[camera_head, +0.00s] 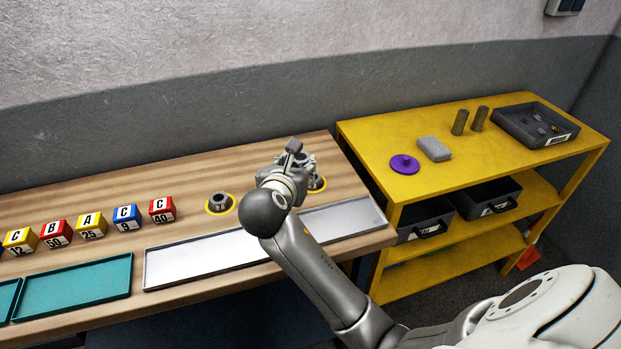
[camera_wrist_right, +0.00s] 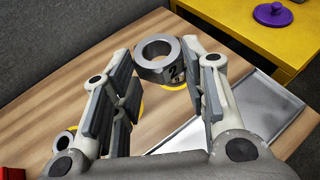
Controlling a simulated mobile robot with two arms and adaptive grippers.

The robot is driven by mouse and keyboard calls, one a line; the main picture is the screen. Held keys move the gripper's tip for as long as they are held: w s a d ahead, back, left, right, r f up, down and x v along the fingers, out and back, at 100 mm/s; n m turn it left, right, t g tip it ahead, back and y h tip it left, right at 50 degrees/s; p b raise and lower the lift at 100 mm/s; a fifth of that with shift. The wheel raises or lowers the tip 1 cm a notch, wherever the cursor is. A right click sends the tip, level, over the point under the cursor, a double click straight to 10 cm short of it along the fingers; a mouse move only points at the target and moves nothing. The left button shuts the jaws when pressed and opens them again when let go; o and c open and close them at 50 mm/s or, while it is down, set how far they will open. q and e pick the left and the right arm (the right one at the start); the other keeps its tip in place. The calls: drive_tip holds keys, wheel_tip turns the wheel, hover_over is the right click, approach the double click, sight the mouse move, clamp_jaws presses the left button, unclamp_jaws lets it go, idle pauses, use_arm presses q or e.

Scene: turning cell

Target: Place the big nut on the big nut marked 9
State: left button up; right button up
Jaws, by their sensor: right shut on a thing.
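A grey metal nut (camera_wrist_right: 160,68) with a dark marking that looks like a 2 is between the fingertips of my right gripper (camera_wrist_right: 157,68), which is shut on it. In the head view my right gripper (camera_head: 298,162) is over the right part of the wooden bench and hides most of this nut. A yellow ring (camera_wrist_right: 173,88) shows below the nut; whether the nut touches the bench is unclear. Another grey nut (camera_head: 219,202) stands in a yellow ring to the left, its marking too small to read. It also shows in the right wrist view (camera_wrist_right: 62,144). My left gripper is out of view.
Several coloured cubes (camera_head: 92,226) stand left on the wooden bench (camera_head: 190,180). A silver tray (camera_head: 205,262) and teal tray (camera_head: 75,288) lie at the front. The yellow shelf (camera_head: 375,150) at right bears a purple lidlike disc (camera_head: 404,164), a grey block (camera_head: 434,149), cylinders and a tray.

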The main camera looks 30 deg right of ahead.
drive_tip(key=w+d+f, duration=0.1)
drive_tip(key=d+f, duration=0.1)
drive_tip(key=w+d+f, duration=0.1)
drive_tip(key=w+f, duration=0.1)
drive_tip(key=w+d+f, duration=0.1)
drive_tip(key=d+f, duration=0.1)
drive_tip(key=shift+w+d, duration=0.2)
drive_tip(key=shift+d, duration=0.1)
drive_tip(key=shift+w+d+f, duration=0.25)
drive_tip(key=shift+d+f, duration=0.05)
drive_tip(key=shift+f, duration=0.15)
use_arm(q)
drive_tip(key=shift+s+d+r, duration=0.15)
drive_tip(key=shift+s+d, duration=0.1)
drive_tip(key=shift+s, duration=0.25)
use_arm(e)
drive_tip(key=shift+w+d+f, duration=0.1)
drive_tip(key=shift+d+f, duration=0.05)
drive_tip(key=shift+f, duration=1.55)
drive_tip(key=o, duration=1.1)
drive_tip(key=shift+f, duration=0.15)
drive_tip(key=shift+o, duration=0.2)
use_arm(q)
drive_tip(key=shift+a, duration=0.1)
